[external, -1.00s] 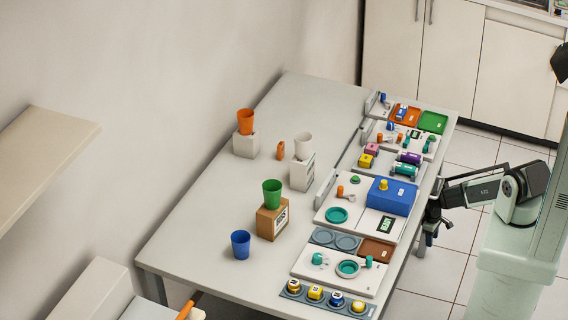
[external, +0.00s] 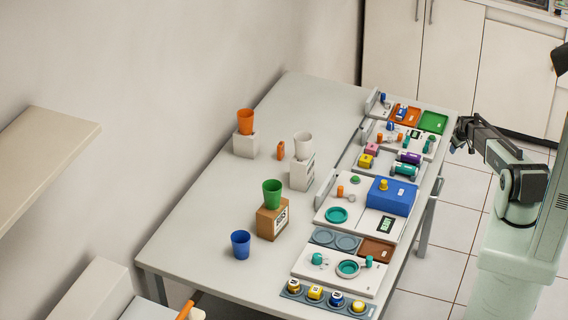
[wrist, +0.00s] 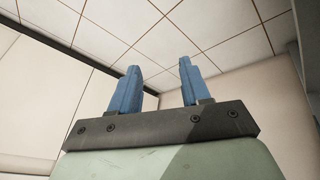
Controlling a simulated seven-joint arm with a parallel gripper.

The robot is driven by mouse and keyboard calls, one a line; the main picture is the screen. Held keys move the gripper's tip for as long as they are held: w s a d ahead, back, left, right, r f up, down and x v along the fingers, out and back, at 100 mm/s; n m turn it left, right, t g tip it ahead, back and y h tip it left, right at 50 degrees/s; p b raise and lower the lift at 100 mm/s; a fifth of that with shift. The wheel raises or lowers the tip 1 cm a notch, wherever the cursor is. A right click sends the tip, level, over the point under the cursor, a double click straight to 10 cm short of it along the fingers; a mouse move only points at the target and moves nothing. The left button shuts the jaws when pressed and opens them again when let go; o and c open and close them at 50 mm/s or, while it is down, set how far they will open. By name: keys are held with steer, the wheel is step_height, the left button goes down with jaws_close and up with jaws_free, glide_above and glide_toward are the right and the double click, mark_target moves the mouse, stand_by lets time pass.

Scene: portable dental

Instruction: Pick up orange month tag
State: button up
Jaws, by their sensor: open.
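I cannot tell for sure which piece is the orange month tag. Small orange pieces show in the external view: an upright one (external: 280,150) alone mid-table beside the white block, one (external: 340,191) on the white board with the blue box, and some on the boards farther back. My gripper (external: 459,138) is beyond the table's right edge, near the back boards and apart from everything. In the wrist view its two blue fingers (wrist: 159,72) are spread with nothing between them.
Boards with trays and small parts line the table's right side. The blue box (external: 391,197) stands tall there. An orange cup (external: 245,121), a white cup (external: 303,145) and a green cup (external: 272,193) stand on blocks. A blue cup (external: 241,244) stands on the table (external: 205,205).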

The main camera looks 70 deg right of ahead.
steer(key=w+d+r+m+t, duration=0.1)
steer(key=w+d+r, duration=0.3)
steer(key=r, duration=0.5)
steer(key=w+d+r+t, duration=0.1)
steer(key=w+d+r, duration=0.1)
steer(key=w+r, duration=0.6)
steer(key=w+d+r+m+t, duration=0.1)
steer(key=w+d+r, duration=0.25)
steer(key=r, duration=0.65)
steer(key=w+a+r+n+t, duration=0.1)
steer(key=w+a+r+n, duration=0.1)
steer(key=w+a+r, duration=0.5)
steer(key=w+a+r+n+t, duration=0.15)
steer(key=w+a+r, duration=0.25)
steer(key=w+r, duration=0.7)
steer(key=w+a+n+g+y, duration=0.15)
steer(key=w+a+n, duration=0.25)
steer(key=w+a, duration=0.65)
steer(key=n+g+y, duration=0.3)
steer(key=n+g, duration=0.3)
steer(key=n, duration=1.4)
glide_above(281, 143)
step_height(281, 143, down, 13)
steer(key=shift+a+r, duration=0.1)
